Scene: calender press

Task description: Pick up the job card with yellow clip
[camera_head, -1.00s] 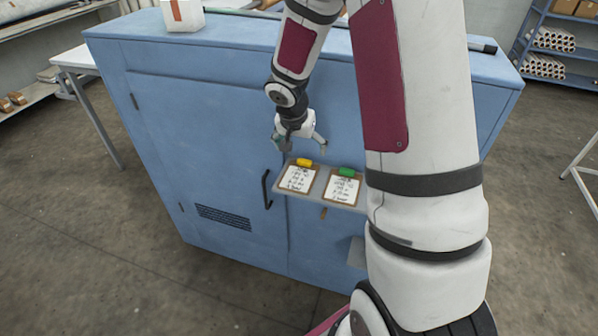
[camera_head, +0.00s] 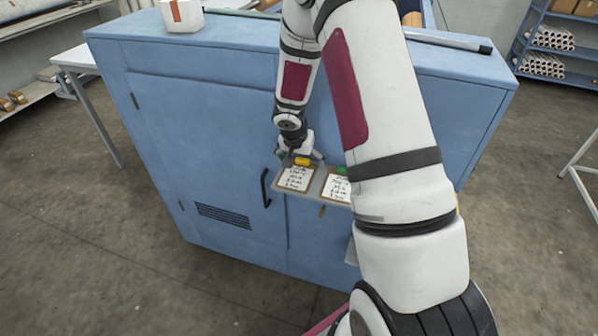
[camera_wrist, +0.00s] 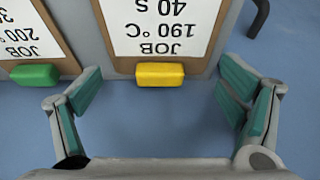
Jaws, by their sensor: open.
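The job card with yellow clip (camera_head: 295,179) lies on a small grey shelf on the front of the blue cabinet. Its yellow clip (camera_head: 302,161) is at the edge nearer the cabinet. In the wrist view the card (camera_wrist: 160,28) is upside down, reading "JOB 190 °C 40 S", with the yellow clip (camera_wrist: 160,74) below it. My gripper (camera_head: 301,157) is at the clip end of the card. In the wrist view my gripper (camera_wrist: 162,95) is open, with one finger on each side of the yellow clip and clear gaps to it.
A second card with a green clip (camera_head: 342,171) lies to the right on the same shelf (camera_head: 319,183), partly behind my arm. In the wrist view its green clip (camera_wrist: 35,74) is close to the left finger. A dark door handle (camera_head: 266,188) is left of the shelf.

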